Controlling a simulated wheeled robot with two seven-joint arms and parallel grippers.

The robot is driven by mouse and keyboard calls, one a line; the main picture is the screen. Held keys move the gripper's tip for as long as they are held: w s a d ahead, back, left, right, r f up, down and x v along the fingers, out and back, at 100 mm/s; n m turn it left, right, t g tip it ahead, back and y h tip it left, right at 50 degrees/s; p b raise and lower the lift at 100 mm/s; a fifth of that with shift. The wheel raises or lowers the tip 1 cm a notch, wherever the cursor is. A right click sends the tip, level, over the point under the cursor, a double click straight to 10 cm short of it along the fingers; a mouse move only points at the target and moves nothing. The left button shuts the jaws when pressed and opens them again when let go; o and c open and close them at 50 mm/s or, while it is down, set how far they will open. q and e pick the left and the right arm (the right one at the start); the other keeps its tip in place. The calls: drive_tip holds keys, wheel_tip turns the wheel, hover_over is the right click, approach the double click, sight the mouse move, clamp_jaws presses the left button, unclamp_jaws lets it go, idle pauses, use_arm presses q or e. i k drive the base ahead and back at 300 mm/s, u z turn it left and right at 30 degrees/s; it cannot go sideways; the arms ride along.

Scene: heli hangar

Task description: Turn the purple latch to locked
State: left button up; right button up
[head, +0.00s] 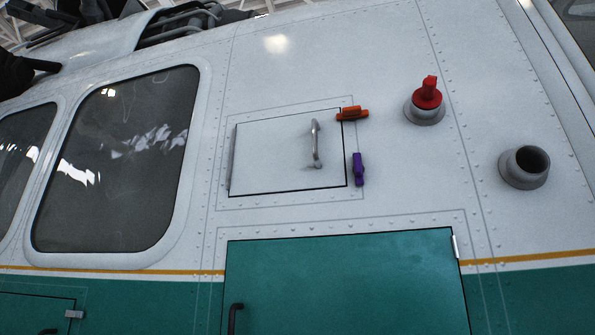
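The purple latch (358,169) is on the white helicopter side, just right of the lower right edge of a small white access door (270,160). It stands upright, roughly parallel to that edge, and does not lie across the door. An orange latch (352,114) at the door's top right corner lies roughly level and reaches over the door's edge. The door looks shut and has a grey bar handle (316,145) near its right side. Neither of my grippers shows in the head view.
A red knob (428,93) on a grey base and an open grey pipe (525,166) stick out to the right. A green door (345,285) with a dark handle (234,318) lies below. A window (118,160) is at left. The wall around the purple latch is clear.

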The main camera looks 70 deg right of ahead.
sight(358, 169)
drive_tip(key=i, duration=1.3)
drive_tip(key=z, duration=2)
